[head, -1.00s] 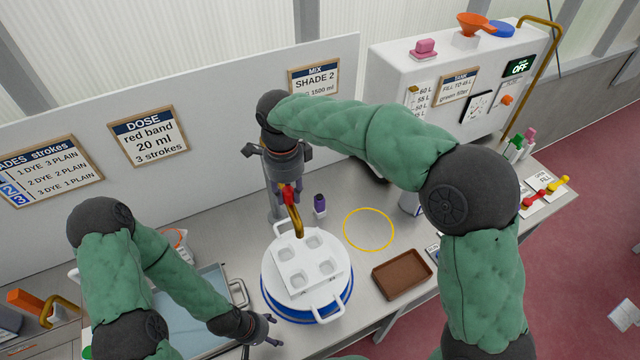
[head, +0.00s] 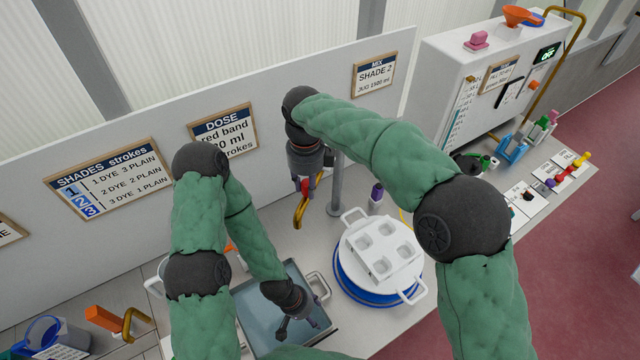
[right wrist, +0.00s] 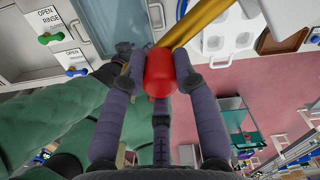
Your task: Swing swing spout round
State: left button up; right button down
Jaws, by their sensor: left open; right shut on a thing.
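The swing spout, a bent brass pipe (head: 300,212) with a red grip (head: 306,186), hangs beside a grey post (head: 336,185) in the head view. Its open end points down, left of the white pot. My right gripper (head: 309,178) is shut on the red grip. In the right wrist view, the fingers (right wrist: 157,68) close around the red grip (right wrist: 160,75), and the brass pipe (right wrist: 202,20) runs to the upper right. My left gripper (head: 296,324) is open and empty over the grey-blue basin (head: 262,316).
A white two-handled pot (head: 350,250) with a four-hollow plate (head: 386,252) on top stands on a blue ring, right of the basin. A purple-capped bottle (head: 376,194) stands behind it. A white machine (head: 450,70) is at the back right. Signs hang on the back panel.

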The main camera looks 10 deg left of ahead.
jog(key=shift+w+a+f+m+p, duration=0.1)
jog(key=shift+w+a+m+p, duration=0.2)
jog(key=shift+a, duration=0.45)
jog(key=shift+a+m+p, duration=0.1)
jog(key=shift+a+m, duration=0.35)
jog(key=shift+a, duration=0.25)
jog(key=shift+w+a+f+m+p, duration=0.1)
jog(key=shift+w+a+m+p, duration=0.2)
jog(key=shift+a, duration=0.45)
jog(key=shift+s, duration=0.15)
jog(key=c, duration=0.9)
grip_release()
jog(key=shift+r, duration=0.1)
jog(key=shift+c, duration=0.2)
notch_tip(320, 180, up, 12)
